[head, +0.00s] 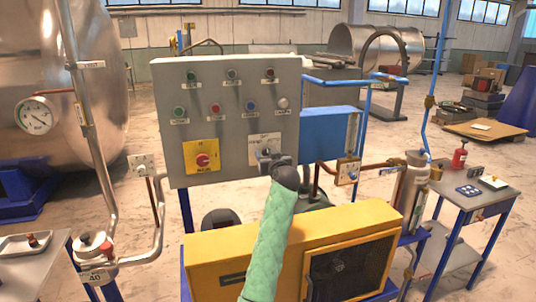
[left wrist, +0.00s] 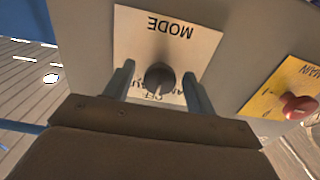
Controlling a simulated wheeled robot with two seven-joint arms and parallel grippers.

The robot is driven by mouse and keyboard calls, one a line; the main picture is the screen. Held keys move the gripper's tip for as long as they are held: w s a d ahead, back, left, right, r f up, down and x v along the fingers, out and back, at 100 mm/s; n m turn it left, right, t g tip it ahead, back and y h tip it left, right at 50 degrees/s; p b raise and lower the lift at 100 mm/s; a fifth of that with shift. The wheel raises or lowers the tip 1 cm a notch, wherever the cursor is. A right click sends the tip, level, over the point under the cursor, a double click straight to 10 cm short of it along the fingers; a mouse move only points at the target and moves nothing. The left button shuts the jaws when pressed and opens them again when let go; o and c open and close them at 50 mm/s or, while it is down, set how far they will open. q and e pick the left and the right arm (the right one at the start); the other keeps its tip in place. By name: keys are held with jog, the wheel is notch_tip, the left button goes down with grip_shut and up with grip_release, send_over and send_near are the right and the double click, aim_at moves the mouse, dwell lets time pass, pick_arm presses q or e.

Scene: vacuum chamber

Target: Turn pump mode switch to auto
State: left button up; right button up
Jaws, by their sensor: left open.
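The pump mode switch is a dark round knob (left wrist: 159,76) on a cream plate (left wrist: 135,35) marked MODE, upside down in the left wrist view. The letters below the knob are partly hidden. In the head view the plate (head: 257,140) is at the lower right of the grey control panel (head: 225,85), and my gripper hides most of the knob. My left gripper (left wrist: 158,70) is open, with one finger on each side of the knob and a visible gap to each. It also shows in the head view (head: 268,155). My right gripper is not in view.
A red main switch (head: 203,160) on a yellow plate sits left of the mode plate. Several push buttons line the panel above. A yellow pump housing (head: 215,250) stands below. Copper pipework (head: 325,170) runs just right of the panel.

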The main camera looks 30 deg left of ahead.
pick_arm(q)
jog(key=c, duration=1)
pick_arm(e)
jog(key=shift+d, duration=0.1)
pick_arm(q)
jog(key=shift+m, duration=0.5)
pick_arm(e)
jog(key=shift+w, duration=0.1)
pick_arm(q)
jog(key=m, duration=0.3)
jog(key=shift+s+m, duration=0.1)
jog(key=shift+m, duration=0.2)
jog(key=shift+r+m, duration=0.1)
jog(key=shift+m, duration=1.1)
jog(key=shift+m+p, duration=0.4)
jog(key=shift+m, duration=0.7)
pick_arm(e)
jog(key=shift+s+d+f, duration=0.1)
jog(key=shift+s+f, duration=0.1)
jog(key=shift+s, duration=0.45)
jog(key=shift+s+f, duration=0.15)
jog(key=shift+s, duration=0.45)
